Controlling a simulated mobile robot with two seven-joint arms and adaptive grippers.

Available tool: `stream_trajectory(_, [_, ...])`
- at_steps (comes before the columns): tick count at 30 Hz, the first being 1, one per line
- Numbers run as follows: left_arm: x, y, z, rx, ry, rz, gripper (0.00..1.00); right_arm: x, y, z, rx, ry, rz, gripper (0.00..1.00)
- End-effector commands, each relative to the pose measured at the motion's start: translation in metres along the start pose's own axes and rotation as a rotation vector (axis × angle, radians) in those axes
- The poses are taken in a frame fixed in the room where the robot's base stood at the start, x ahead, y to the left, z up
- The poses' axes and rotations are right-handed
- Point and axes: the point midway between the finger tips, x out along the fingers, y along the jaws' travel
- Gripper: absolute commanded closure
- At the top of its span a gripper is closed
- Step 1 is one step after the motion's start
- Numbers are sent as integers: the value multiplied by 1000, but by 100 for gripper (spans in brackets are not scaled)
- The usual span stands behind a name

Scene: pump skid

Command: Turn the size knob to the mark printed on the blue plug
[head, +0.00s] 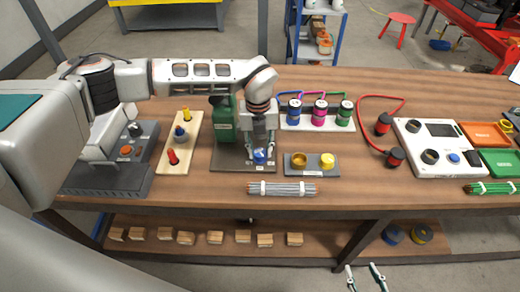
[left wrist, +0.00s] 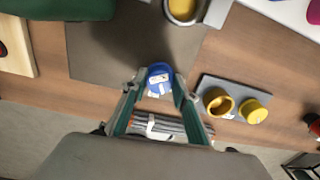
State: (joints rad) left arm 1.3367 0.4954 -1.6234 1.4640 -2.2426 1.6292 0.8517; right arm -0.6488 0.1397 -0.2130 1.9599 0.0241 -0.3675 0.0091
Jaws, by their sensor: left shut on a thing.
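My left gripper (head: 263,153) reaches down over the grey base plate (head: 230,161) of the green pump and is shut on a round blue plug (head: 260,157). In the left wrist view the blue plug (left wrist: 159,77) sits between the fingertips (left wrist: 156,88), with a white printed patch facing the camera; the mark is too small to read. A white control panel (head: 415,138) at the right carries a black knob at its left (head: 430,157), another at its right (head: 475,159) and a screen. I cannot read which is the size knob. My right gripper (head: 365,279) is open and empty below the bench's front edge.
A grey block (head: 312,171) with a gold cup and yellow cap stands right of the plug. A bundle of grey rods (head: 282,189) lies in front. A wooden peg board (head: 164,153) and grey console (head: 111,165) stand left.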

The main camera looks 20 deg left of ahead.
Motion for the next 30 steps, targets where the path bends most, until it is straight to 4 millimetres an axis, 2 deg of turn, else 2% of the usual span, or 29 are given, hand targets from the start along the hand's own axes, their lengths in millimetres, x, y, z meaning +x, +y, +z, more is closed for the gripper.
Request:
stream_trajectory(15, [0, 1, 0, -403, -11, -1, 93, 2, 0, 3, 0, 1, 0, 60])
stream_trajectory(30, [0, 1, 0, -525, -14, 0, 93, 2, 0, 2, 0, 3, 1, 60])
